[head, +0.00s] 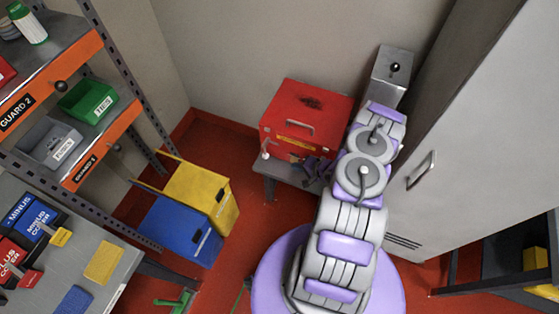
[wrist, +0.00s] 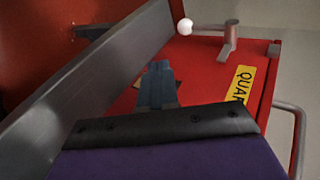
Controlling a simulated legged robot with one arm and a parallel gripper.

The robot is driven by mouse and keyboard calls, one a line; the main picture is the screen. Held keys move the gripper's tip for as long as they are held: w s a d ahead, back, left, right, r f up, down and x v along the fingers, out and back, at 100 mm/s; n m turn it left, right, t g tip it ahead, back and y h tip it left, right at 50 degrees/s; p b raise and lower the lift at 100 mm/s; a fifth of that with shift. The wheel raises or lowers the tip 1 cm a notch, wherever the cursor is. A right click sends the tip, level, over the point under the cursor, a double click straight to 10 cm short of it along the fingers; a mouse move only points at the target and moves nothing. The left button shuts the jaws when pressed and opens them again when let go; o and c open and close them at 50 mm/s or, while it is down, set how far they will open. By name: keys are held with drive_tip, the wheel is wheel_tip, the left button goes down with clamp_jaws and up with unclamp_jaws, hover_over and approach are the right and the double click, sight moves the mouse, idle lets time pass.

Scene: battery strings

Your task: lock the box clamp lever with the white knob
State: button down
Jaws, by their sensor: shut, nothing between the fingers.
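The red box (head: 300,112) sits on a small grey stand (head: 281,173) against the wall. The clamp lever (wrist: 228,42) is a grey bar with a round white knob (wrist: 185,25) at its end, by the box front. In the head view the white knob (head: 265,155) is at the box's lower left corner. My gripper (head: 303,161) is in front of the box, to the right of the knob. In the wrist view my gripper (wrist: 158,68) is shut and empty, its fingertips apart from the knob. The lever's pivot is not clear in the head view.
The stand's grey edge (wrist: 95,85) runs close beside my fingers. The box has a yellow label (wrist: 240,83) and a handle (wrist: 297,135). A grey cabinet (head: 450,150) stands right of my arm. Yellow (head: 197,186) and blue (head: 180,230) bins stand left, with red floor between.

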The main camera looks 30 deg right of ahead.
sight(265, 152)
drive_tip(key=b+x, duration=0.2)
drive_tip(key=x, duration=0.8)
drive_tip(key=shift+s+a, duration=0.1)
drive_tip(key=shift+a, duration=0.05)
drive_tip(key=shift+w+a+r, duration=0.15)
drive_tip(key=shift+w+a, duration=0.1)
drive_tip(key=shift+w, duration=0.35)
drive_tip(key=shift+w+a+r, duration=0.1)
drive_tip(key=shift+w+a, duration=0.15)
drive_tip(key=shift+w, duration=0.3)
drive_tip(key=shift+w+a+r+b, duration=0.2)
drive_tip(key=shift+w+a+b, duration=0.15)
drive_tip(key=shift+w, duration=0.3)
